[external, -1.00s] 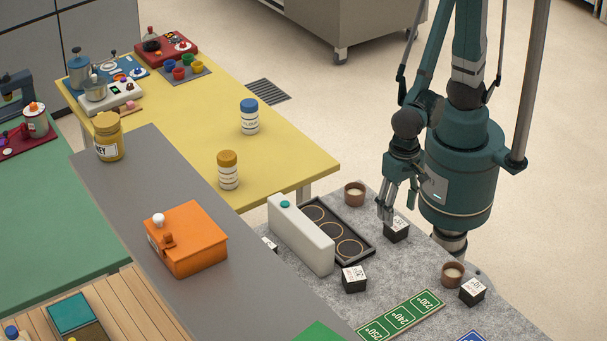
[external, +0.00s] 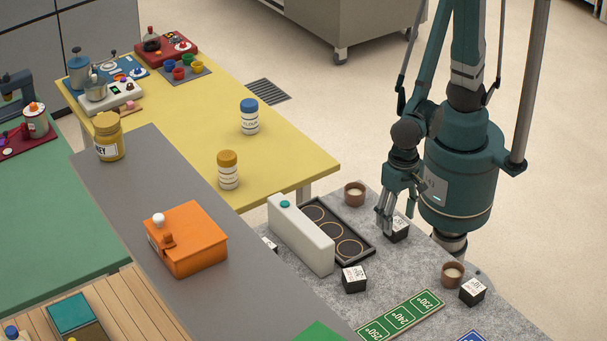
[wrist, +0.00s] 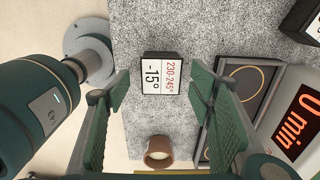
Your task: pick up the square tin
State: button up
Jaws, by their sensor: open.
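A small dark square tin (external: 400,232) with a white label on its top stands on the grey speckled surface below my gripper (external: 385,224), partly hidden by it. In the wrist view the tin (wrist: 162,74) shows a label with "230-245°" and "-15°". My gripper (wrist: 160,82) is open and empty, with one finger out to each side of the tin. Clear gaps show between the fingers and the tin, and I cannot tell the remaining height above it. Similar dark tins stand at the front middle (external: 354,279) and front right (external: 472,291).
A brown cup (external: 354,194) stands behind the tin; another cup (external: 452,274) is in front. A black tray with rings (external: 347,250) and a white timer block (external: 300,236) lie to the left. Green temperature signs (external: 401,317) lie in front.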

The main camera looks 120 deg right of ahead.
aim_at(398, 225)
jog(key=shift+w+f+b, duration=0.1)
jog(key=shift+f+b, duration=0.35)
jog(key=shift+f, duration=1.5)
jog(key=c, duration=1.1)
